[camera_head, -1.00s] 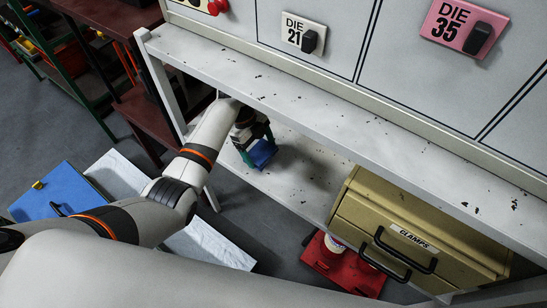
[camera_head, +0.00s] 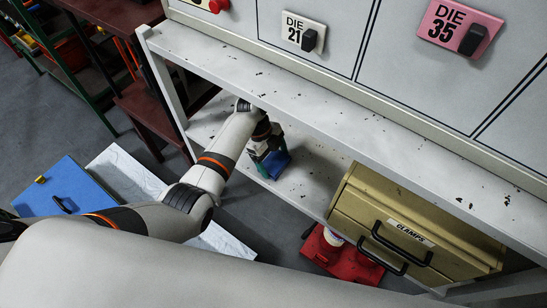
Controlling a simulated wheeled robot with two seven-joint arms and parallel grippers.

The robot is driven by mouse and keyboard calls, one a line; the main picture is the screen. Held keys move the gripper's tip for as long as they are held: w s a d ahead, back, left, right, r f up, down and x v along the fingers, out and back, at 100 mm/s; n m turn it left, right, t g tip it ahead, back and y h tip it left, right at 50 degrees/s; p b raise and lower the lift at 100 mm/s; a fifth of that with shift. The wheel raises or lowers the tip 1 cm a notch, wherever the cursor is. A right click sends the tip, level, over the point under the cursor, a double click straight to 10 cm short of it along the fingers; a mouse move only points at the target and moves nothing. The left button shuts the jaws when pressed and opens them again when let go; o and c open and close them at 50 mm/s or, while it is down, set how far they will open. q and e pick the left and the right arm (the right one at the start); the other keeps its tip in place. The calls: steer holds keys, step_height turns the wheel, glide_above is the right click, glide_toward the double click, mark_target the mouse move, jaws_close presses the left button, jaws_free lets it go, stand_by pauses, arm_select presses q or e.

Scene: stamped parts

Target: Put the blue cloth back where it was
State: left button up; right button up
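The blue cloth (camera_head: 276,163) is a small dark blue bundle at the lower shelf (camera_head: 312,183) of the white rack. My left gripper (camera_head: 270,157) reaches under the upper shelf and is at the cloth, with its fingers around it. The cloth appears held between the fingers. The fingertips are small and partly hidden, and I cannot tell whether the cloth touches the shelf. My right gripper is not in view.
A tan clamps box (camera_head: 400,225) stands on the lower shelf to the right. The upper shelf (camera_head: 350,125) hangs over my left forearm. A red case (camera_head: 343,262) is on the floor below. A blue box (camera_head: 62,188) and white sheet (camera_head: 130,178) lie left.

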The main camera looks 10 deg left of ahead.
arm_select(q)
steer(key=shift+o, duration=1)
steer(key=shift+r, duration=0.15)
steer(key=v, duration=0.7)
steer(key=shift+a+r, duration=0.1)
steer(key=shift+r, duration=0.05)
